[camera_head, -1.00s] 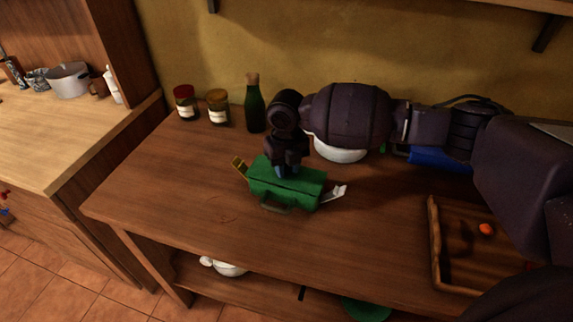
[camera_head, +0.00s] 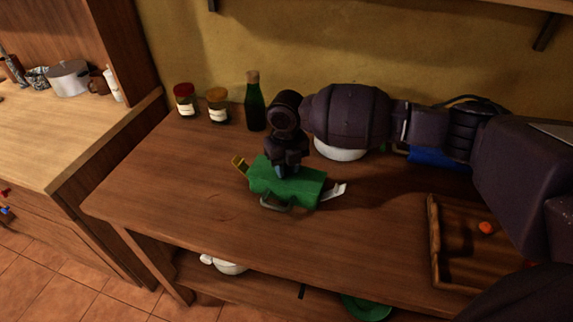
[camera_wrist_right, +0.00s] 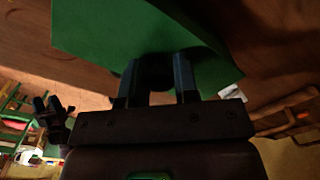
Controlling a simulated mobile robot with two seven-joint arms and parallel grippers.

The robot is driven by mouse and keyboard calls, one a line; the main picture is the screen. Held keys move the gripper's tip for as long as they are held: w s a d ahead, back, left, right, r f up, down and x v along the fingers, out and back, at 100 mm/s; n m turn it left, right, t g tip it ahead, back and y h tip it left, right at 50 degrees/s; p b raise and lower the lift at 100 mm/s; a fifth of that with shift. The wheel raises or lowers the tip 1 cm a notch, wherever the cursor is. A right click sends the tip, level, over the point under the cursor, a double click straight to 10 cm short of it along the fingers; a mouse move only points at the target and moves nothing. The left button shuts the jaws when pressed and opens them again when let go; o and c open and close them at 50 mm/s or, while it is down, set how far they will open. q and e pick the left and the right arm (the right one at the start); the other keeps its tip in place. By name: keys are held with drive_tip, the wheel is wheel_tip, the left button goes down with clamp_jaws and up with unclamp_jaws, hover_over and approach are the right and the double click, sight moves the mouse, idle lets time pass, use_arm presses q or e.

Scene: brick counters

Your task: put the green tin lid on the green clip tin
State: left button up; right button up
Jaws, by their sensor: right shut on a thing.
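The green tin lid (camera_head: 305,186) lies over the green clip tin (camera_head: 296,205) on the brown counter and hides most of it. Whether the lid touches the tin all round, I cannot tell. A grey-green handle shows at the tin's front. A yellow clip (camera_head: 239,166) sticks out on the left and a pale clip (camera_head: 335,192) on the right. My right gripper (camera_head: 285,172) is shut on the lid from above; its blue fingers also show against the lid in the right wrist view (camera_wrist_right: 156,80). A dark shape there looks like my left gripper (camera_wrist_right: 50,112), too small to judge.
Two jars (camera_head: 185,101) (camera_head: 218,105) and a green bottle (camera_head: 254,104) stand behind the tin. A white bowl (camera_head: 338,150) is partly hidden behind my right arm. A wooden tray (camera_head: 434,240) with an orange item is at the right. The counter left of the tin is clear.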

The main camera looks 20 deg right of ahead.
idle(0.7)
drive_tip(key=shift+f, duration=0.1)
drive_tip(key=o, duration=0.9)
drive_tip(key=shift+o, duration=0.6)
drive_tip(key=shift+o, duration=0.4)
drive_tip(key=o, duration=0.4)
